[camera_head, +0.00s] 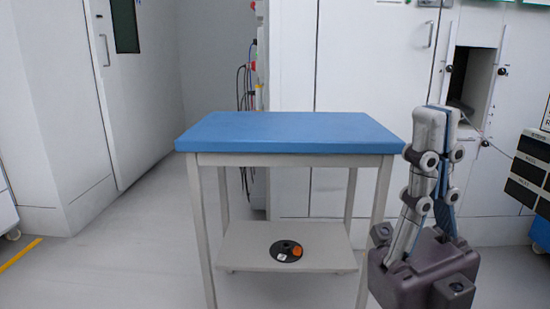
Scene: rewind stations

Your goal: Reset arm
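My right gripper (443,112) stands at the right of the head view, fingers pointing up, beside the right end of the blue-topped table (290,130). Its two grey fingers are close together with their blue pads facing each other, and it looks shut with nothing visible between them. It appears in front of the table's right edge and the white cabinet, apart from both as far as I can tell. My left gripper is not in the view.
The blue tabletop is bare. A lower shelf (240,250) holds a round black disc (286,251) with an orange part. White cabinets (370,60) stand behind, one with an open compartment (472,75). Dark drawers (528,170) are at the far right. Floor at left is clear.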

